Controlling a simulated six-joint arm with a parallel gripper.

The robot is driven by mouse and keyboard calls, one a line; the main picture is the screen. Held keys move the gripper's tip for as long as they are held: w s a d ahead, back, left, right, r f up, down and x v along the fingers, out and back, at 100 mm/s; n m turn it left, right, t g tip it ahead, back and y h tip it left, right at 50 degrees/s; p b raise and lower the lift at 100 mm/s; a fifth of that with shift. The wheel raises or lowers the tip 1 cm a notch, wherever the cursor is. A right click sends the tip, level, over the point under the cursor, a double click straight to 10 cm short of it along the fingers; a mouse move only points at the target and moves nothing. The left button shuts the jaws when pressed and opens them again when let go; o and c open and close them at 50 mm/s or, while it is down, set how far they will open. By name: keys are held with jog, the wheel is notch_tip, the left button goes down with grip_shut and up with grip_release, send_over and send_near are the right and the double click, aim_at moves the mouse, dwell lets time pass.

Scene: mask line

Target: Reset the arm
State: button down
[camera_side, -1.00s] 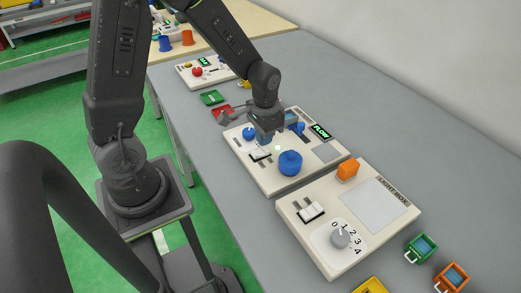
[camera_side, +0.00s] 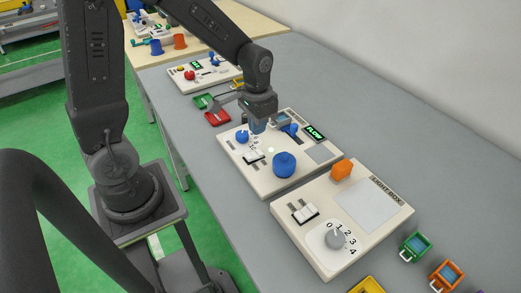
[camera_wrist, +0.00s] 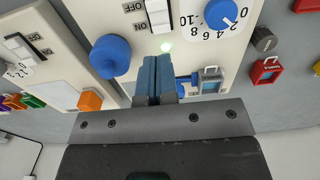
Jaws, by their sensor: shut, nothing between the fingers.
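My gripper (camera_side: 257,126) is above the flow panel (camera_side: 265,184), with its blue fingers pointing down. In the wrist view my gripper (camera_wrist: 154,62) has its two blue fingers together with nothing between them. The fingertips are close to the white rocker switch (camera_wrist: 157,14) marked ON and OFF; I cannot tell whether they touch it. A large blue knob (camera_side: 284,165) stands on the panel to the right of the switch in the side view. A smaller blue dial (camera_side: 242,137) with a number scale is at the panel's left.
The light box (camera_side: 358,235) with a grey dial (camera_side: 335,238) and an orange block (camera_side: 341,169) is nearer the camera.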

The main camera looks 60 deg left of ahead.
jog(key=s+d+r+t, duration=0.2)
jog(key=s+r, duration=0.4)
jog(key=r, duration=0.1)
jog(key=s+d+r+t, duration=0.3)
jog(key=s+r, duration=0.3)
jog(key=r, duration=0.2)
jog(key=shift+s+d+t, duration=0.2)
jog(key=shift+d+t, duration=0.1)
jog(key=c, duration=1.8)
grip_release()
